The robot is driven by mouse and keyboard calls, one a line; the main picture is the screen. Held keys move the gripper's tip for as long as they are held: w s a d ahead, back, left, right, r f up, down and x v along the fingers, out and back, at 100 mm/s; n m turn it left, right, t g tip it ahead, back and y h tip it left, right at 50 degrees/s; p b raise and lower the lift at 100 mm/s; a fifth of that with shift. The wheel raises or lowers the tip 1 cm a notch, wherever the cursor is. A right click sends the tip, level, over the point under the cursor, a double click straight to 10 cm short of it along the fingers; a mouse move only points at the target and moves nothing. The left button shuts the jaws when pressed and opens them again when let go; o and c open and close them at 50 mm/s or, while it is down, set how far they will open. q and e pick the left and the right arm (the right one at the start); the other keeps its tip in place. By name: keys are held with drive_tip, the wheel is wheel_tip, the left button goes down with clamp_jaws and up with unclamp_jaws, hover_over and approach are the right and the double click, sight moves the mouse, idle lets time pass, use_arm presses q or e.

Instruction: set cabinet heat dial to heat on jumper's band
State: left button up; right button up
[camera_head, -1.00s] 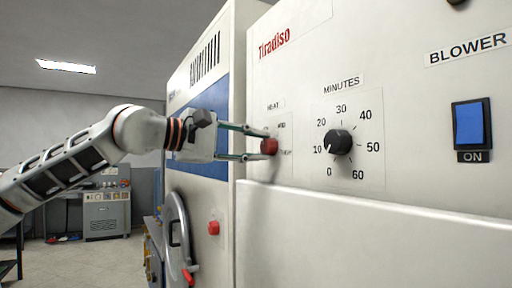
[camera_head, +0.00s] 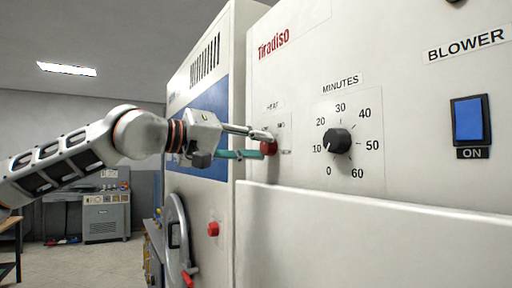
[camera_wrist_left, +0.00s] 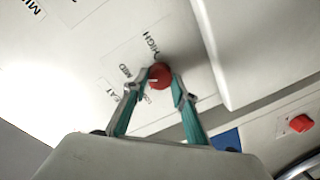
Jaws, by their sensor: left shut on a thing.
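The heat dial (camera_head: 269,148) is a small red knob on the cream cabinet panel, under a HEAT label. My left gripper (camera_head: 266,145) reaches it from the left, with its fingers on either side of the knob. In the left wrist view the gripper (camera_wrist_left: 161,86) is shut on the red dial (camera_wrist_left: 160,73). HIGH and MID labels show around it there; a third label is partly hidden behind a finger. A pale mark shows on the knob's left side, toward the MID and third labels; its exact setting cannot be told. No jumper is in view.
To the right are a black MINUTES dial (camera_head: 337,141) and a blue BLOWER switch (camera_head: 468,120). A ledge (camera_head: 370,210) juts out below the panel. A second red knob (camera_head: 213,229) and a round door (camera_head: 177,240) are lower left. Open floor lies at left.

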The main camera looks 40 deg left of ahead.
sight(264, 145)
use_arm(q)
drive_tip(key=shift+m, duration=0.3)
idle(0.4)
drive_tip(key=o, duration=1.1)
drive_tip(key=shift+s, duration=0.15)
drive_tip(key=shift+v, duration=5.9)
drive_tip(key=shift+d, duration=0.1)
